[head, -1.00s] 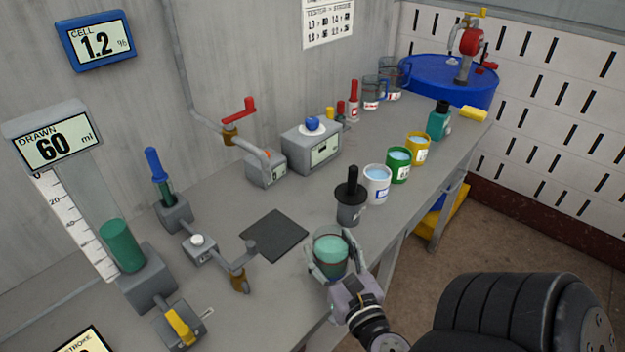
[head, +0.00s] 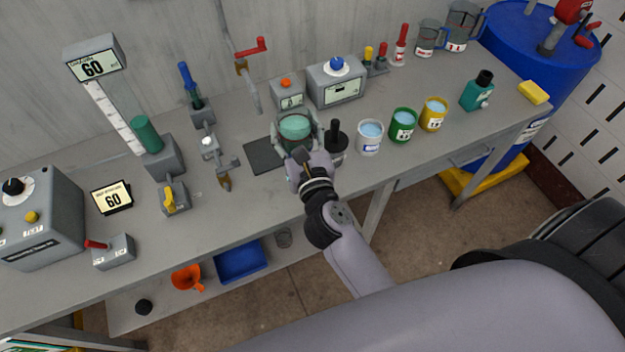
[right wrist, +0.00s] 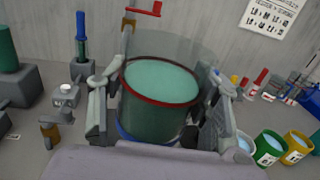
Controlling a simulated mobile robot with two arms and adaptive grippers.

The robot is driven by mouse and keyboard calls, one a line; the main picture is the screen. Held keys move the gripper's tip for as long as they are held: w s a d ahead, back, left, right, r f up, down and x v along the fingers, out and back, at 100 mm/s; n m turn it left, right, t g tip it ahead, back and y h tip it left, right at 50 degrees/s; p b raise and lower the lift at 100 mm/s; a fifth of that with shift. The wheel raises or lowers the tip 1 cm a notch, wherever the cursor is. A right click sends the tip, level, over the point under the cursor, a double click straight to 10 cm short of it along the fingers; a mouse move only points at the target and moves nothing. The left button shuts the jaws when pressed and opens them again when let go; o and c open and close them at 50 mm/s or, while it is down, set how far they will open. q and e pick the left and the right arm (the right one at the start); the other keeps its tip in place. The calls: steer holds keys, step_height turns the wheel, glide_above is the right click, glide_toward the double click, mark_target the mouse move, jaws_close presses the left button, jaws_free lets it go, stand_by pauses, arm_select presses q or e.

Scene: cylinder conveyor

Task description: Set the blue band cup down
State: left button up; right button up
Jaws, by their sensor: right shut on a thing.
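The blue band cup (head: 296,127) is clear and holds green liquid. In the right wrist view it shows a dark red ring and a blue band (right wrist: 126,133) low down. My right gripper (head: 297,140) is shut around its sides, and the cup looks upright. In the right wrist view the fingers (right wrist: 160,118) flank the cup. The cup is at the right part of the dark square mat (head: 262,156). Its bottom is hidden behind the gripper, so I cannot tell whether it touches the mat. My left gripper is not in view.
A black-handled tool (head: 336,138) stands close to the right of my gripper. White (head: 369,141), green (head: 403,128) and yellow (head: 433,117) cups stand farther right. A grey box with a display (head: 288,93) is behind. The mat's left part is clear.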

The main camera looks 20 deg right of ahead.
steer(key=f+b, duration=0.3)
steer(key=f, duration=0.2)
steer(key=f+b, duration=0.3)
steer(key=f, duration=0.2)
steer(key=f+b, duration=0.4)
steer(key=shift+w+a+f, duration=0.2)
steer(key=shift+a+f, duration=0.05)
steer(key=shift+f, duration=0.15)
steer(key=shift+a+f+b, duration=0.1)
steer(key=shift+f+b, duration=0.2)
steer(key=shift+f, duration=0.2)
step_height(320, 180, down, 4)
steer(key=shift+r+b, duration=0.2)
steer(key=shift+b, duration=0.8)
steer(key=shift+f, duration=0.2)
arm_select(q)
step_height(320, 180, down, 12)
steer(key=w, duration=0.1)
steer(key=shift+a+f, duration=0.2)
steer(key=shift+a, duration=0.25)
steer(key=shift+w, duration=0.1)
